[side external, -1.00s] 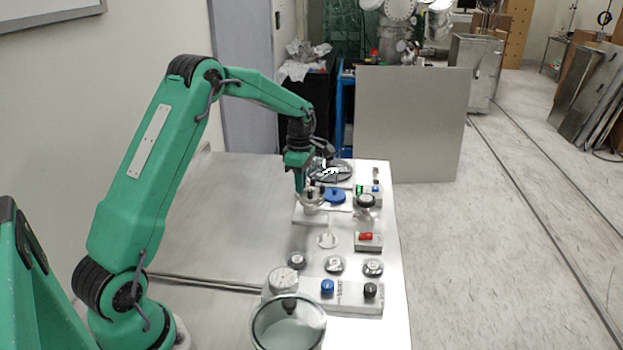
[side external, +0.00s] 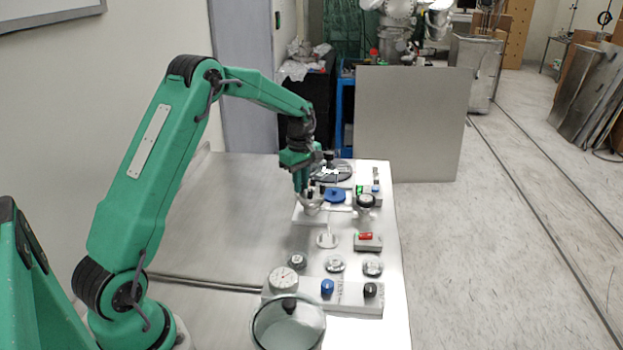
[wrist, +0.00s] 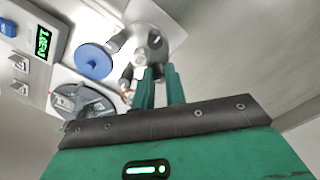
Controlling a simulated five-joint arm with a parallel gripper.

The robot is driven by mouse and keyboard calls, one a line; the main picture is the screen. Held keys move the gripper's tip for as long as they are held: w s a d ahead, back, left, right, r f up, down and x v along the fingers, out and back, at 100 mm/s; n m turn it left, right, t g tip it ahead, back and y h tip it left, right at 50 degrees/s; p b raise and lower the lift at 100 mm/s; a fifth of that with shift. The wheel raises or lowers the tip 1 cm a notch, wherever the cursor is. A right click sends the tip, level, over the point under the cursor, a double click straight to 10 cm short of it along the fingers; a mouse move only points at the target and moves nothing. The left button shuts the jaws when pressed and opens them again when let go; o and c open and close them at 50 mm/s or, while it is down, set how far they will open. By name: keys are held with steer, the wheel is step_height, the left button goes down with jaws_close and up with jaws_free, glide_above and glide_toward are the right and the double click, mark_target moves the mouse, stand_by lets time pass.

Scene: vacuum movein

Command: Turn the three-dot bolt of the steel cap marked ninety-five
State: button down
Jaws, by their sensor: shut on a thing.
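A round steel cap (side external: 313,207) stands on a pale base plate towards the far end of the bench. In the wrist view the cap (wrist: 158,52) shows dark bolts around it, one of them at its side (wrist: 127,73). My gripper (side external: 301,190) points down at the cap's near-left rim. In the wrist view its green fingers (wrist: 158,72) are close together at the cap's edge, shut on a bolt that they mostly hide. The dots on the bolts and the number on the cap are too small to read.
A blue round knob (side external: 335,196) and a dark disc valve (side external: 331,172) stand close beside the cap. A green display (wrist: 43,42) is nearby. Several small round caps, a dial gauge (side external: 283,280) and a glass-topped vessel (side external: 288,325) stand nearer. The bench's left side is clear.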

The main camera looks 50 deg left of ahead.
stand_by(0.3)
steer(key=c, duration=1.4)
jaws_free()
steer(key=shift+c, duration=0.2)
steer(key=shift+r, duration=0.1)
steer(key=shift+r, duration=3.85)
